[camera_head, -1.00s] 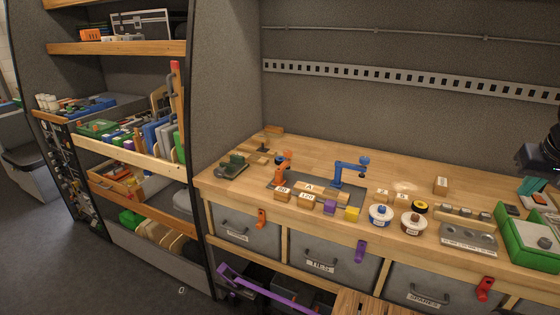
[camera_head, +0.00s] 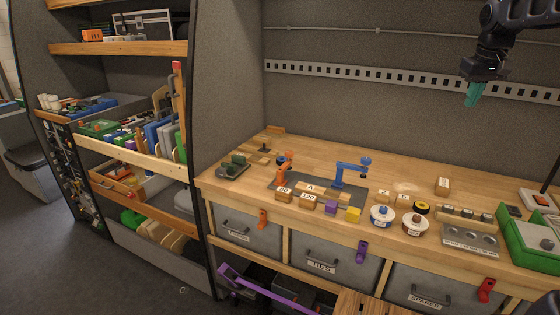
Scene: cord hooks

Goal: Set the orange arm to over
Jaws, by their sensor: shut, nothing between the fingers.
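My gripper (camera_head: 474,95) is high at the upper right, in front of the back wall, pointing down. Its teal fingertips are together and empty. It is well apart from the orange arm, above and to its right.
Wooden blocks (camera_head: 309,199), a purple block (camera_head: 331,208) and a yellow block (camera_head: 353,214) line the mat's front. Two spools (camera_head: 382,216) and a green tray (camera_head: 520,242) stand to the right. Orange (camera_head: 262,218), purple and red hooks hang along the bench front. The bench behind the mat is clear.

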